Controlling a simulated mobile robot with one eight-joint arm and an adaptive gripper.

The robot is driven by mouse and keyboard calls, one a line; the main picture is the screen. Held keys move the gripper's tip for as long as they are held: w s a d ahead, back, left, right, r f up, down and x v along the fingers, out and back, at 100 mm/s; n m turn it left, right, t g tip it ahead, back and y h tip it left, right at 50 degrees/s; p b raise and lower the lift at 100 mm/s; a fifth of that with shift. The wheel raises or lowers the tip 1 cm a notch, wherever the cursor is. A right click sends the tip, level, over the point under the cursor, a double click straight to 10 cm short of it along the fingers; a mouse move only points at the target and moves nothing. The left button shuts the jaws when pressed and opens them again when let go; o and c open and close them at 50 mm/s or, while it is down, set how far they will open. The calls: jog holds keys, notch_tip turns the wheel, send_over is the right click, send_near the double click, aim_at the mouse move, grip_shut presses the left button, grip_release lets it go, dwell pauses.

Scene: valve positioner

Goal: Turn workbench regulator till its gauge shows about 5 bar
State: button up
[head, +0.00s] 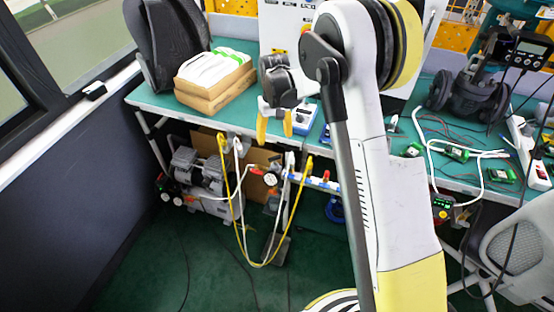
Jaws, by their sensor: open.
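My gripper (274,127) hangs above the front edge of the workbench (152,101), its two yellow fingers apart and pointing down, with nothing between them. A small round white gauge (270,179) shows below the bench edge, under my gripper. It appears to belong to the regulator (275,163), whose dark top sits just above the gauge. A red part (257,171) is beside it on the left. The gripper appears clear of the regulator. The gauge's needle and figures are too small to read.
Yellow and white hoses (243,235) loop below the bench. A compressor (200,175) stands under it at left. Cables and small devices (456,153) cover the right side. A chair (516,250) stands front right.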

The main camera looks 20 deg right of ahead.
aim_at(275, 157)
notch_tip(275, 157, down, 11)
jog(key=b, duration=0.4)
jog(key=shift+f, duration=0.15)
jog(key=shift+c, duration=0.5)
jog(key=c, duration=1.1)
